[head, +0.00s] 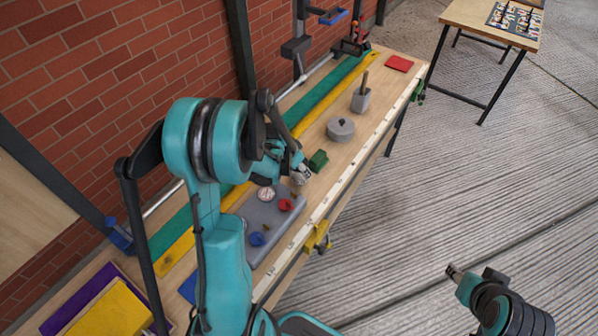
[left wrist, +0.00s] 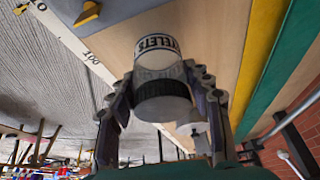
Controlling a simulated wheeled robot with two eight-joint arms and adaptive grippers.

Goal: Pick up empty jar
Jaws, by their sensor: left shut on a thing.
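My left gripper (head: 298,166) is above the long workbench and is shut on a jar. In the left wrist view the jar (left wrist: 158,55) has a white label with dark lettering and a dark band, and the two fingers of the left gripper (left wrist: 160,95) stand on either side of it. In the head view the jar (head: 301,176) shows as a small pale shape at the fingertips, partly hidden by them. I cannot tell whether it touches the bench or whether anything is inside. My right gripper (head: 455,272) is over the floor at the lower right, with its jaw opening unclear.
A grey tray (head: 264,216) on the workbench (head: 330,165) holds red and blue pieces and a round pale item (head: 266,194). A brick wall (head: 110,75) runs behind.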

